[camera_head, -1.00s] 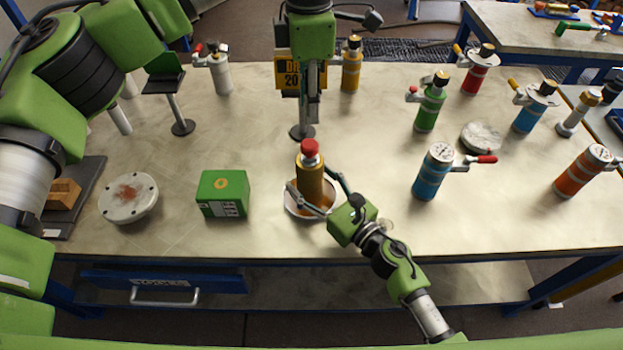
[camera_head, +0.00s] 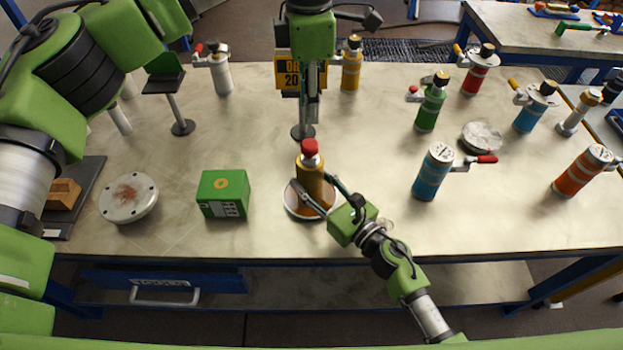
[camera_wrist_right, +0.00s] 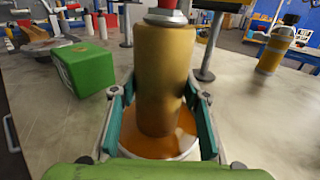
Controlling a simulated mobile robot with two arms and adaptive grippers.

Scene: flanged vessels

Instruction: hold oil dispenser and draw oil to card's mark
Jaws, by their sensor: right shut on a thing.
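The oil dispenser (camera_head: 311,178), a golden bottle with a red cap, stands upright in a shallow white dish (camera_head: 290,209) with orange liquid in it. It also fills the middle of the right wrist view (camera_wrist_right: 164,80). My right gripper (camera_head: 318,192) is shut on its lower part, one teal finger on each side. The black and yellow card (camera_head: 288,77) stands on a post behind. My left gripper (camera_head: 312,112) points down in front of the card, above and behind the red cap. Its fingers look close together, but their opening is unclear. The card's text is partly hidden.
A green box (camera_head: 223,194) and a white flanged disc (camera_head: 128,198) lie left of the dispenser. A blue flanged vessel (camera_head: 433,172) with a red handle stands to the right. Several other vessels stand farther back and right. The table between dispenser and blue vessel is clear.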

